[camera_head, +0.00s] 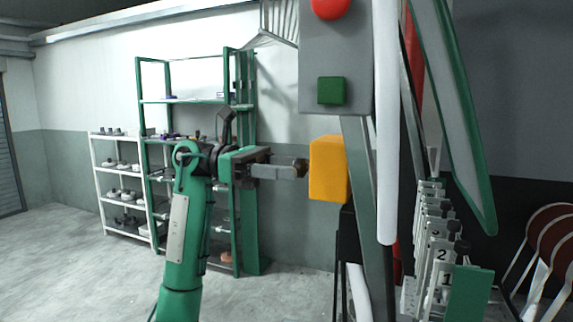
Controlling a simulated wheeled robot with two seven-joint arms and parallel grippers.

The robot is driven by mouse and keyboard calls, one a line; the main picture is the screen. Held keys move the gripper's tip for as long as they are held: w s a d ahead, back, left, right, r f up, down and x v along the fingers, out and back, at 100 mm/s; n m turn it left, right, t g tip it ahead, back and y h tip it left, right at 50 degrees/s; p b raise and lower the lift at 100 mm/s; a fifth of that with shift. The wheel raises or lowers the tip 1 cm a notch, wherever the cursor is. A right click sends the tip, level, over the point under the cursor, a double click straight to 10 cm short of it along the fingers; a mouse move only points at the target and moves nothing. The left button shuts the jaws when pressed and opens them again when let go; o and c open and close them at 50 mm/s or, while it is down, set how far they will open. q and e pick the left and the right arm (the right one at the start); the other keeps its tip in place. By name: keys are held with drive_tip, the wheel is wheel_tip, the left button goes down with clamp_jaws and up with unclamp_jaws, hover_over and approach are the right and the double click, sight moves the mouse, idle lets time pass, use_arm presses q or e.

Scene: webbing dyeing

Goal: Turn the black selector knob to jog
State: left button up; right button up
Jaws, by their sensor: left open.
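My left gripper (300,169) reaches in from the left on a green arm, with its grey fingers pointing right. It is open, and its tips are close to the left side of a yellow box (328,169); I cannot tell whether they touch it. Above is a grey control box (335,60) with a red round button (330,7) at the top edge and a green square button (331,91). I cannot make out a black selector knob or a jog mark in this view. My right gripper is not in view.
A green frame rack (140,100) and a white shelf (97,185) with small items stand at the back left. Right of the control box are a white post (386,150), a slanted green-edged panel (455,100) and a row of numbered parts (440,255). The left floor is clear.

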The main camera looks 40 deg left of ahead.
use_arm(q)
drive_tip(key=c, duration=1)
drive_tip(key=shift+o, duration=0.2)
